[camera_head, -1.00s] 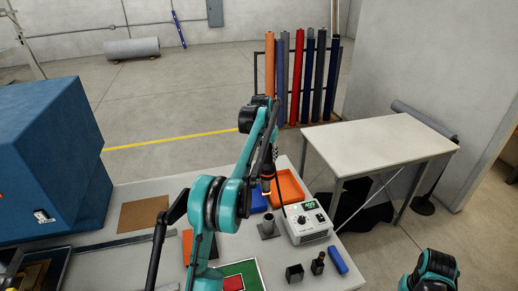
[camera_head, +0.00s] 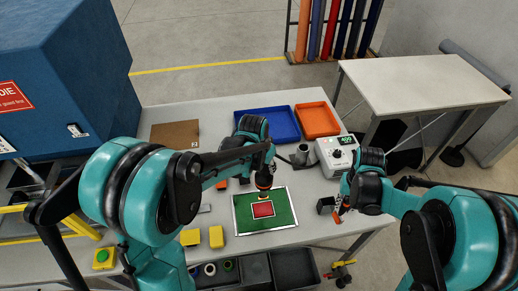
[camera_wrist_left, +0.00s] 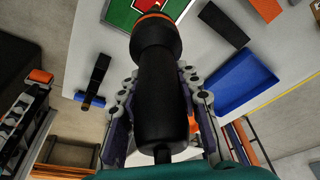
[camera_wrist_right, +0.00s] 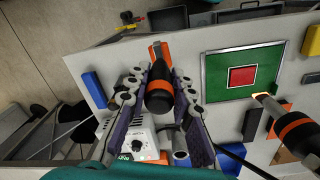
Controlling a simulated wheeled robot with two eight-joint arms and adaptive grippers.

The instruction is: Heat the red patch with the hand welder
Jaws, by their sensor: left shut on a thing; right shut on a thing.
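My left gripper (camera_head: 263,172) is shut around the black handle of the hand welder (camera_wrist_right: 297,135), which has an orange ring and fills the middle of the left wrist view (camera_wrist_left: 158,95). Its nozzle points down, its tip glowing, near the edge of the red patch (camera_head: 263,210). The patch has a white border and lies on a green board (camera_head: 242,222) with a pale frame. I cannot tell the gap between nozzle and patch. My right gripper (camera_wrist_right: 160,100) is shut on a black tool with an orange ring and orange end (camera_wrist_right: 158,88), right of the board.
A control box with a green display (camera_head: 338,152) and a grey cup-like stand (camera_head: 301,155) are behind the board. Blue (camera_head: 270,124) and orange (camera_head: 318,120) trays lie further back. Yellow blocks (camera_head: 216,237) sit left of the board. Dark bins (camera_head: 294,265) are at the front.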

